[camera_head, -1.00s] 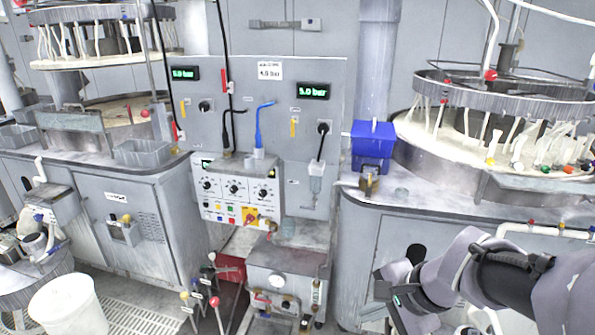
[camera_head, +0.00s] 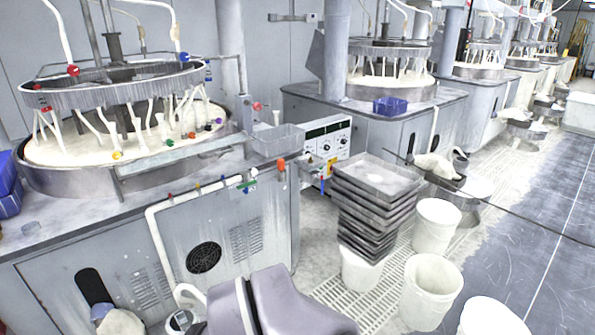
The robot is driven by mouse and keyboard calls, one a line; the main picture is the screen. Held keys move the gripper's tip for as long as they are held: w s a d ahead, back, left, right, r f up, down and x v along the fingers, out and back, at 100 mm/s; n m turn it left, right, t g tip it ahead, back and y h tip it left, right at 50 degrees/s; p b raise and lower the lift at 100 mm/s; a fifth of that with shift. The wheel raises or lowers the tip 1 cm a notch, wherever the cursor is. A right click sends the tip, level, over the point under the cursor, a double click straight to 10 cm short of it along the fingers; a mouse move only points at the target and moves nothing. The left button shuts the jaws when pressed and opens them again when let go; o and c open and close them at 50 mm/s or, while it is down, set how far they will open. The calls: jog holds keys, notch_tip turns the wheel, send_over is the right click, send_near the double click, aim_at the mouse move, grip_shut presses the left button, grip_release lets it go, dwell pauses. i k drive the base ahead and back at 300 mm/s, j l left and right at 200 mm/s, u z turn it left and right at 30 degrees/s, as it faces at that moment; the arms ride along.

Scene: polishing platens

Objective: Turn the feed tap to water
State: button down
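No tap here can be picked out for certain as the feed tap. A white pipe (camera_head: 157,212) along the front of the near cabinet carries small coloured fittings. A green-handled fitting (camera_head: 247,184) and an orange one (camera_head: 281,166) sit near its right end. A red-handled valve (camera_head: 73,70) is on a white hose above the near platen, and another small red knob (camera_head: 256,106) stands behind the platen. Labels or settings are too small to read. A grey-lilac link of my arm shows at the bottom middle. My gripper is not in view.
The near polishing platen (camera_head: 60,178) fills the left. A stack of grey trays (camera_head: 376,176), white buckets (camera_head: 432,282) and a control panel (camera_head: 326,146) stand right of its cabinet. More platens line the back. The dark floor at right is mostly clear.

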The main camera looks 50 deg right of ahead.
aim_at(247, 184)
jog(key=i+l, duration=0.15)
jog(key=l, duration=0.3)
jog(key=i+l+z, duration=0.15)
jog(key=l, duration=0.25)
jog(key=i+l, duration=0.25)
jog(key=l, duration=0.2)
jog(key=i+l+z, duration=0.1)
jog(key=l, duration=0.3)
jog(key=i+l, duration=0.3)
jog(key=i+l+u, duration=0.15)
jog(key=i+u, duration=0.3)
jog(key=k, duration=0.05)
